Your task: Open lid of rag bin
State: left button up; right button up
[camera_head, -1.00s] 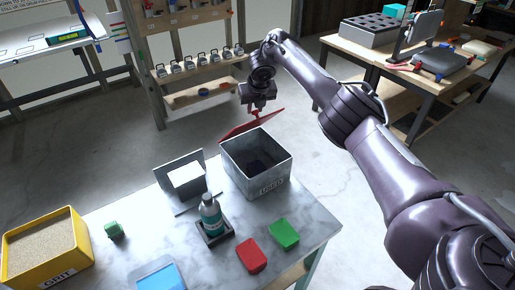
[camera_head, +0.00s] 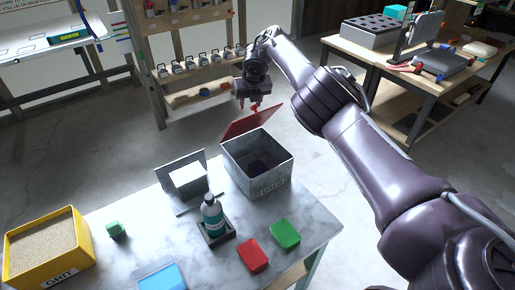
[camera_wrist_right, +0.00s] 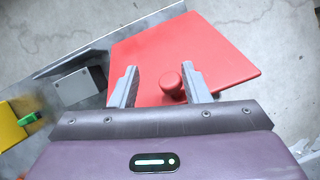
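The rag bin (camera_head: 258,167) is a grey metal box labelled "USED" on the marble table, with dark contents inside. Its red lid (camera_head: 251,123) stands tilted up at the bin's back edge, leaving the top uncovered. The right wrist view shows the red lid (camera_wrist_right: 220,62) with a round red knob (camera_wrist_right: 171,82). My right gripper (camera_head: 248,106) is just behind and above the lid. In the right wrist view its fingers (camera_wrist_right: 160,85) are spread, with the knob between them nearer one finger; contact cannot be told. My left gripper is not in view.
A bottle (camera_head: 212,214) stands on a dark holder in front of the bin. A grey metal stand (camera_head: 182,180) is to its left. Red (camera_head: 253,255) and green (camera_head: 285,234) blocks lie in front. A yellow grit box (camera_head: 45,250) is at the left. Open floor lies behind the bin.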

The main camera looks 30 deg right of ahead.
jog(key=shift+s+d, duration=0.1)
jog(key=shift+d, duration=0.1)
notch_tip(320, 180, up, 8)
jog(key=p, duration=0.7)
dwell(0.6)
jog(key=shift+f, duration=0.1)
